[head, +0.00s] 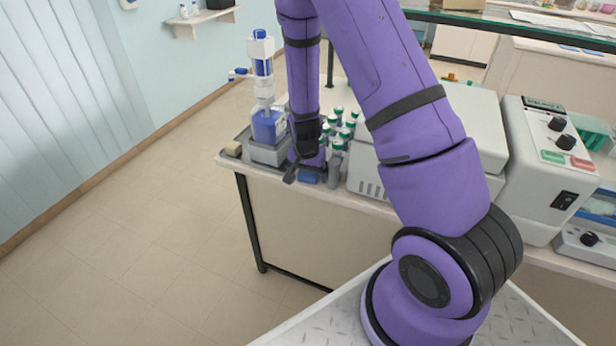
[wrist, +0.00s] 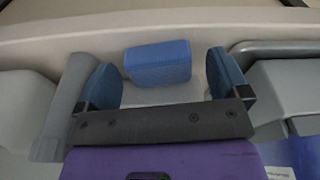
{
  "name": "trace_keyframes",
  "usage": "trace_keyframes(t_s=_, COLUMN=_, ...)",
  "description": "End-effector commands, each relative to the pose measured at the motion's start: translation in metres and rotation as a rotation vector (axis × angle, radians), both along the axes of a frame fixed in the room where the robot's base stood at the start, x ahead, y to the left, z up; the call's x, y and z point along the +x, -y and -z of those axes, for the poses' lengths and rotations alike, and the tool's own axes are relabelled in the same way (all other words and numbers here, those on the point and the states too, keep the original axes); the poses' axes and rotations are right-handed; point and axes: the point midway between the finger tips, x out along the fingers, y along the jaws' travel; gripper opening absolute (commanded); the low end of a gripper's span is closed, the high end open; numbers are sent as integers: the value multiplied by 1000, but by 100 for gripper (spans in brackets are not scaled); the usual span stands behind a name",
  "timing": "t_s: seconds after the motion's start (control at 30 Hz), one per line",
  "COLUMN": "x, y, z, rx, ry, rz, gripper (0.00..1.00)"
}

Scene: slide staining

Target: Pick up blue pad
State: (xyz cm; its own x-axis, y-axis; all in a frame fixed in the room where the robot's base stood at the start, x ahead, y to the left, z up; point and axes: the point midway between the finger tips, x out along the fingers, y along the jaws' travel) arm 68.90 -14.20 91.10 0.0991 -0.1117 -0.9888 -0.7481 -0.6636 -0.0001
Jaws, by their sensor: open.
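The blue pad (wrist: 158,63) is a small, textured blue block in the wrist view, on a light surface near its edge. My gripper (wrist: 161,84) is open, with one blue-faced finger to the left of the pad and one to the right. Gaps show between the pad and both fingers. In the head view, a small blue block (head: 309,177), apparently the pad, lies at the bench's front edge. My gripper (head: 298,170) is beside it there, pointing down and partly hidden by my arm.
A dispenser bottle with blue liquid (head: 268,126) stands left of my gripper, near a small beige block (head: 233,148). Several green-capped bottles (head: 338,146) stand close on the right. A grey machine (head: 545,160) is farther right. The floor in front is clear.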

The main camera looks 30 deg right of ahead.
Motion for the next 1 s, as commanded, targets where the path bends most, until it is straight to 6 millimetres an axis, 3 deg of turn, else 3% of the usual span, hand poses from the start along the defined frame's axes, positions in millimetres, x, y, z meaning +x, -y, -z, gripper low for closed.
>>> trace_keyframes(t_s=0.07, x=0, y=0, z=0, rx=0, ry=0, rz=0, gripper=91)
trace_keyframes(t_s=0.2, x=0, y=0, z=0, rx=0, ry=0, rz=0, gripper=59)
trace_keyframes(t_s=0.3, x=0, y=0, z=0, rx=0, ry=0, rz=0, gripper=41)
trace_keyframes(t_s=0.67, x=0, y=0, z=-4, rx=0, ry=1, rz=0, gripper=41)
trace_keyframes(t_s=1.0, x=1, y=0, z=-38, rx=-1, ry=3, rz=-1, gripper=41)
